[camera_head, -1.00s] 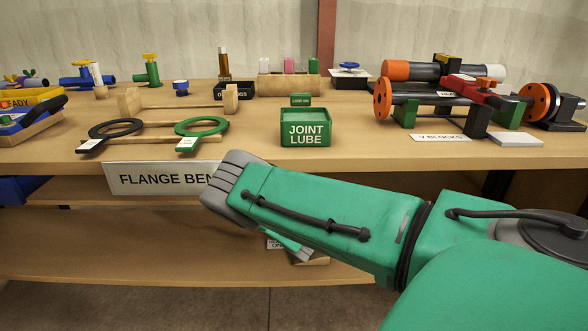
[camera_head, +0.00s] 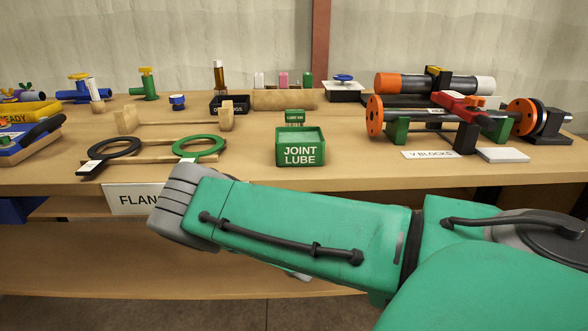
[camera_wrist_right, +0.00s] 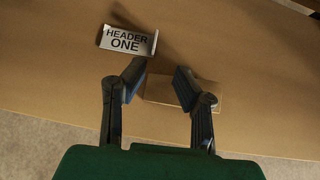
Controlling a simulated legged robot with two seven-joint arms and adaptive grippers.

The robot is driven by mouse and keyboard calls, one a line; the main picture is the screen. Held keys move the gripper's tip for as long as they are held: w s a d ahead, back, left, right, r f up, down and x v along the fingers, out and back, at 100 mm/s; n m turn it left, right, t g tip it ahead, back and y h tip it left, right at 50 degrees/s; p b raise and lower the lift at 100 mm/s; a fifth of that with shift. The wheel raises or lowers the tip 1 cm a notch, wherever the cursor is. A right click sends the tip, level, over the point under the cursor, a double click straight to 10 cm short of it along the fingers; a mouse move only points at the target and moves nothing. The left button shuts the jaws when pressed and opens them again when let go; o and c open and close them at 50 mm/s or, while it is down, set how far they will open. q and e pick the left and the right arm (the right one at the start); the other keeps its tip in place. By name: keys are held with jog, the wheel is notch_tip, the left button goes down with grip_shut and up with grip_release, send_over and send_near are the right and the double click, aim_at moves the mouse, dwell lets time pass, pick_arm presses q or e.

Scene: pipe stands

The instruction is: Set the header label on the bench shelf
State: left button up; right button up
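The white header label (camera_wrist_right: 127,39), reading HEADER ONE, is on a brown wooden surface in the right wrist view. It lies just beyond the left finger of my right gripper (camera_wrist_right: 157,74), whose fingers are spread. A small wooden block (camera_wrist_right: 184,92) shows between and behind the fingers; I cannot tell whether a finger touches it or the label. In the head view my green right arm reaches left in front of the bench, hiding its gripper and the label. The bench's lower shelf (camera_head: 65,268) shows below the bench top. My left gripper is not in view.
The bench top holds a green joint lube box (camera_head: 300,149), a green ring tool (camera_head: 199,148), a black ring tool (camera_head: 118,147) and a pipe assembly (camera_head: 440,112). A flange bench sign (camera_head: 135,200) hangs on the front edge, partly covered by my arm.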

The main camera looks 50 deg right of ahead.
jog(key=shift+s+a+r, duration=0.25)
jog(key=shift+a+r, duration=0.05)
jog(key=shift+r, duration=0.1)
jog(key=s+a+f+m+g+y, duration=0.3)
jog(key=s+a+m+g, duration=0.1)
jog(key=s+a+m, duration=0.9)
jog(key=s+a+r+m+g+y, duration=0.2)
jog(key=s+a+r+m+y, duration=0.1)
jog(key=s+a+m, duration=0.8)
jog(key=shift+s+a+m+y, duration=0.2)
jog(key=shift+a+m+y, duration=0.3)
jog(key=shift+a+m, duration=0.45)
